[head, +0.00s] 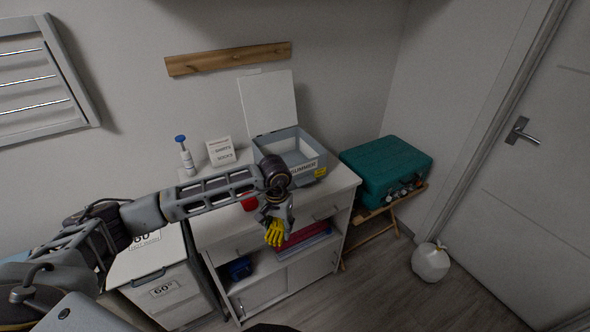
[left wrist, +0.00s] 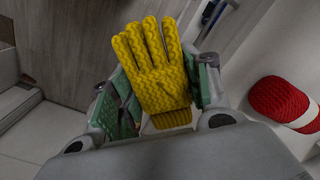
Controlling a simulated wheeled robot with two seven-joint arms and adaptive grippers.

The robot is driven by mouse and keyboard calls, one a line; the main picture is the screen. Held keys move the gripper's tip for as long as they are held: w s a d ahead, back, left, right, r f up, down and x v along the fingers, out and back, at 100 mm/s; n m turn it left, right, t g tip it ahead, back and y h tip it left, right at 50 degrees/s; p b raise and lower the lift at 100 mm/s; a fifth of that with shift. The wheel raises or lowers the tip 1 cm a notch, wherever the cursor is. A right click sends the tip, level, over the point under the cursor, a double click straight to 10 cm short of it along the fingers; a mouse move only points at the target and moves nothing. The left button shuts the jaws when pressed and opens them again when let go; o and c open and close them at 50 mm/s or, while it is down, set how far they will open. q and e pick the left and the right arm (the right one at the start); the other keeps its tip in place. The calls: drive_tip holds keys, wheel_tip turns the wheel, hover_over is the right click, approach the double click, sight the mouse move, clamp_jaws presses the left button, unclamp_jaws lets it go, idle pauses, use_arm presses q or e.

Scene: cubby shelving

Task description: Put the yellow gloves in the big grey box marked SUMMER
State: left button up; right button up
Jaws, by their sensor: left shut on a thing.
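The yellow gloves (head: 275,233) are in my left gripper (head: 276,212), in front of the shelf unit. In the left wrist view the knitted yellow gloves (left wrist: 158,65) stand between the green-padded fingers of my left gripper (left wrist: 155,100), which is shut on their cuff. The grey box marked SUMMER (head: 307,171) stands on the unit's top with its lid (head: 268,101) raised. Its inside looks empty where it shows. My right gripper is not in view.
A red yarn-like roll (left wrist: 284,100) lies on the white top (head: 340,178), right of my gripper in the wrist view. A pump bottle (head: 186,158) and small sign (head: 221,151) stand behind my arm. A teal case (head: 385,168) sits on a stand at right. A white bag (head: 431,262) is on the floor.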

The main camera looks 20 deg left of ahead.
use_arm(q)
drive_tip(key=w+a+r+n+p, duration=0.2)
drive_tip(key=a+r+n, duration=0.6)
drive_tip(key=a+r, duration=0.4)
wheel_tip(320, 180, up, 2)
drive_tip(key=shift+w+r, duration=0.25)
drive_tip(key=shift+w, duration=0.4)
